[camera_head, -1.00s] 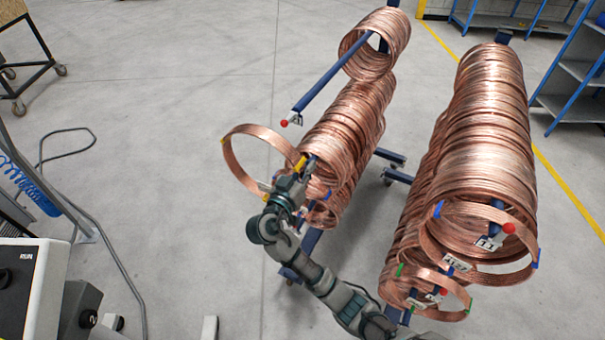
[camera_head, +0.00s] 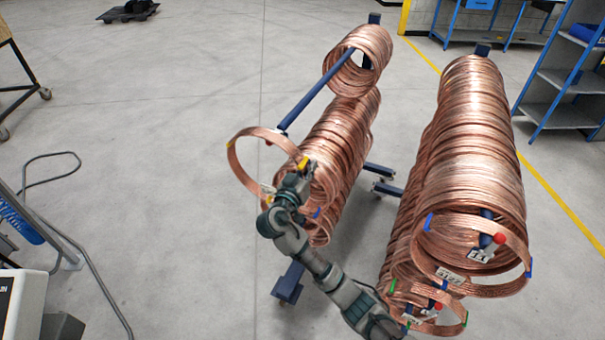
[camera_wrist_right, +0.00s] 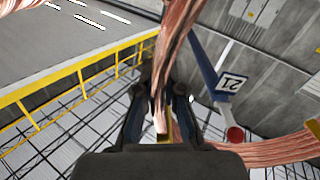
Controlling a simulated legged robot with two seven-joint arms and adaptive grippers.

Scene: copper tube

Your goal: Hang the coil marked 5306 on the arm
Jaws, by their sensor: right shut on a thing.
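My right gripper (camera_head: 303,178) is shut on a single copper coil (camera_head: 237,166) with yellow tape marks, gripping its right side. No 5306 marking is readable on it. The coil hangs open-faced in front of the left rack. The upper blue arm (camera_head: 318,98) of that rack runs to the coil's top rim. Its red tip (camera_head: 268,143) shows inside the ring's outline; I cannot tell whether it passes through. My left gripper is out of view.
Several coils (camera_head: 362,62) hang farther back on the upper arm, with a long row (camera_head: 340,140) below. A second full rack (camera_head: 475,150) stands on the right, close to my right forearm.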

